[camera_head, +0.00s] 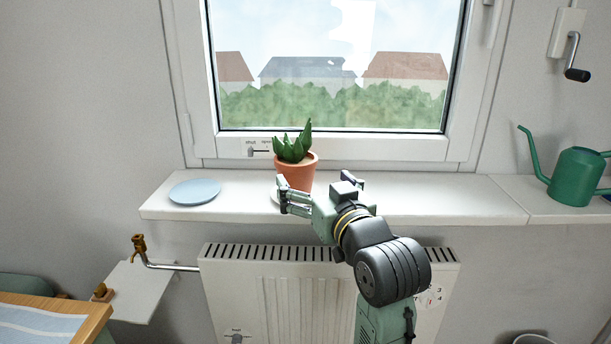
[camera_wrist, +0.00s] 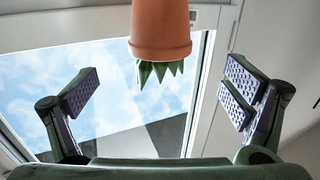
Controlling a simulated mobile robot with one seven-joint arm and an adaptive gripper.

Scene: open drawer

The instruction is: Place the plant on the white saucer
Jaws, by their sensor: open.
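The plant (camera_head: 295,172) is a green succulent in a terracotta pot, upright on the windowsill. A white saucer (camera_head: 275,196) shows only as a small edge at the pot's lower left, mostly hidden by my gripper; I cannot tell whether the pot stands on it or behind it. My gripper (camera_head: 317,181) is open and empty, in front of the pot and slightly to its right. In the wrist view the pot (camera_wrist: 160,30) appears upside down, beyond and between the spread fingers (camera_wrist: 162,88), touching neither.
A light blue plate (camera_head: 195,192) lies on the sill (camera_head: 420,195) to the left. A green watering can (camera_head: 577,177) stands at the far right. The window (camera_head: 335,80) is behind, and a radiator (camera_head: 290,290) is below. The sill right of my gripper is clear.

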